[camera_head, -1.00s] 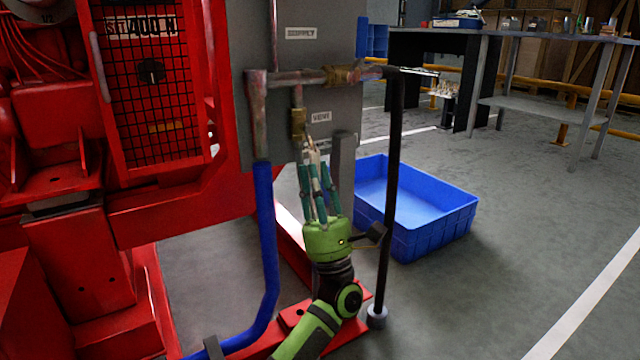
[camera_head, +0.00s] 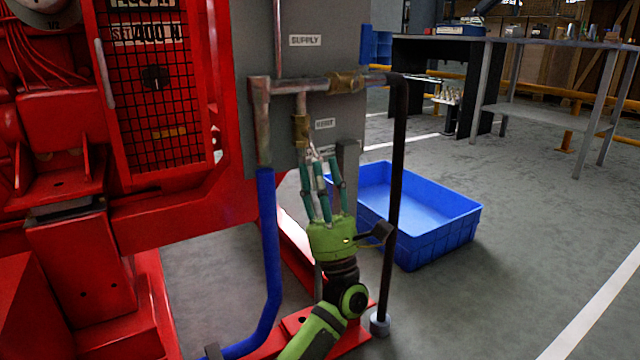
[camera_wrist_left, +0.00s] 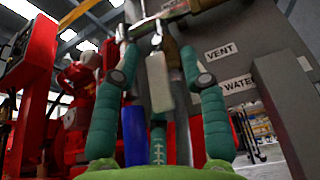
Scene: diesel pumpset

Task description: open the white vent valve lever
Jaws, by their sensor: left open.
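The brass vent valve (camera_head: 301,130) hangs on the short pipe left of the VENT label in the head view. My left gripper (camera_head: 318,160) points up just below it, its teal fingers apart and pale tips close under the valve. I cannot make out the white lever separately from these tips in the head view. In the left wrist view a pale upright piece (camera_wrist_left: 158,82) stands between the spread fingers of the left gripper (camera_wrist_left: 158,58). I cannot tell whether it is the lever or part of a finger, nor whether anything touches. My right gripper is not in view.
A black upright pipe (camera_head: 397,170) stands just right of my left gripper. A blue pipe (camera_head: 267,250) runs down on its left. The red pumpset (camera_head: 160,215) fills the left side. A blue crate (camera_head: 440,238) sits on the floor behind, with open floor to the right.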

